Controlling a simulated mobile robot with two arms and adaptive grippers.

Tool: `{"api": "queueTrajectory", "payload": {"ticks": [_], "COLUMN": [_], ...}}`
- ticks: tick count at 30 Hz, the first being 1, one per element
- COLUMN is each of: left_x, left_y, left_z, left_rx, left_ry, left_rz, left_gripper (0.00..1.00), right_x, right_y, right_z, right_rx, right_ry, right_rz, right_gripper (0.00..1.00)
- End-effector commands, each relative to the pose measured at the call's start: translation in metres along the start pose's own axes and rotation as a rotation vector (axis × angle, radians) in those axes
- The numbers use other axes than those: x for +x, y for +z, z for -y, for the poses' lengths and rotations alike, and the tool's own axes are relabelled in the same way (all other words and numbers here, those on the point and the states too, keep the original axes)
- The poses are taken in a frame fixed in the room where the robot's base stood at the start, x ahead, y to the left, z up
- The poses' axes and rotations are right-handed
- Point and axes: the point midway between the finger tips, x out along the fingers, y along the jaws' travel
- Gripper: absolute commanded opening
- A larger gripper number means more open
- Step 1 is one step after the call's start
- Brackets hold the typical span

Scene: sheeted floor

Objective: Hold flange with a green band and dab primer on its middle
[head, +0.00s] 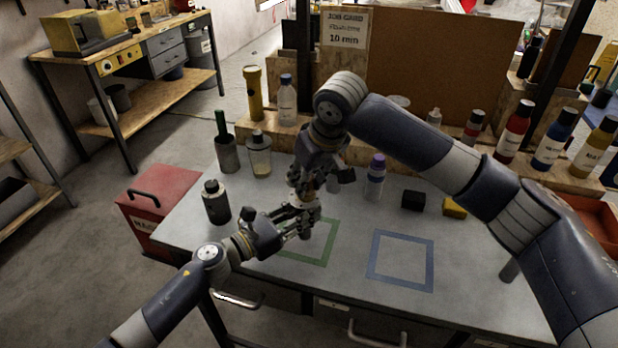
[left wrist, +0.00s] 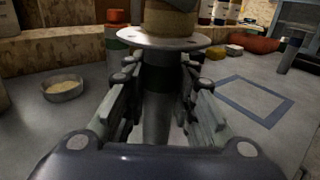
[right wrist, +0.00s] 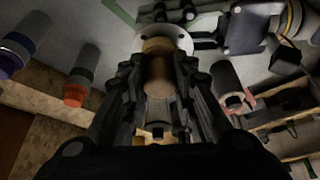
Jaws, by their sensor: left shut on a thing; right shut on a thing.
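The flange is a pale round disc (left wrist: 160,38) with small holes on a grey stem, upright in the left wrist view. A dark greenish band shows on the stem just under the disc. My left gripper (head: 306,214) is shut on the stem, below the disc. My right gripper (head: 312,180) is above it, shut on a tan and brown cylinder (right wrist: 158,76), seemingly the primer dabber. The cylinder's lower end appears to meet the middle of the disc (right wrist: 172,34); the exact contact is hidden. In the head view both grippers mostly cover the flange.
A green square outline (head: 322,258) and a blue square outline (head: 372,262) mark the bench; the blue one is empty. A dark bottle (head: 215,202), a glass jar (head: 259,155) and a purple-capped bottle (head: 376,176) stand around the grippers. Black (head: 413,200) and yellow blocks (head: 455,207) lie right.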

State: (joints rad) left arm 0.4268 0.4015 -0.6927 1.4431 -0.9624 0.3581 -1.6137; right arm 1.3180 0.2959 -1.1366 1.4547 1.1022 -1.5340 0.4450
Motion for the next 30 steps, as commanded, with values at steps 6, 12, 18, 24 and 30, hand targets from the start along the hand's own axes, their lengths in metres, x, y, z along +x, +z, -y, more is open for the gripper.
{"api": "queueTrajectory", "payload": {"ticks": [6,12,18,24,30], "left_x": [0.001,0.001,0.000,0.000,0.000], "left_y": [0.001,0.001,0.000,0.000,0.000], "left_z": [0.001,0.001,0.001,0.001,0.001], "left_rx": [0.001,0.001,0.001,0.001,0.001], "left_ry": [-0.003,-0.002,-0.002,-0.002,-0.002], "left_rz": [0.001,0.001,0.001,0.001,0.001], "left_gripper": [0.00,0.00,0.00,0.00,0.00], "right_x": [0.006,-0.015,-0.029,-0.046,-0.062], "right_y": [-0.014,-0.027,-0.032,-0.039,-0.046], "right_z": [0.016,0.018,0.017,0.017,0.018], "right_rx": [-0.002,-0.002,-0.002,-0.001,-0.001], "right_ry": [-0.003,-0.001,-0.001,0.000,-0.001], "right_rz": [0.002,-0.004,-0.001,-0.001,-0.001], "right_gripper": [0.03,0.03,0.03,0.03,0.03]}}
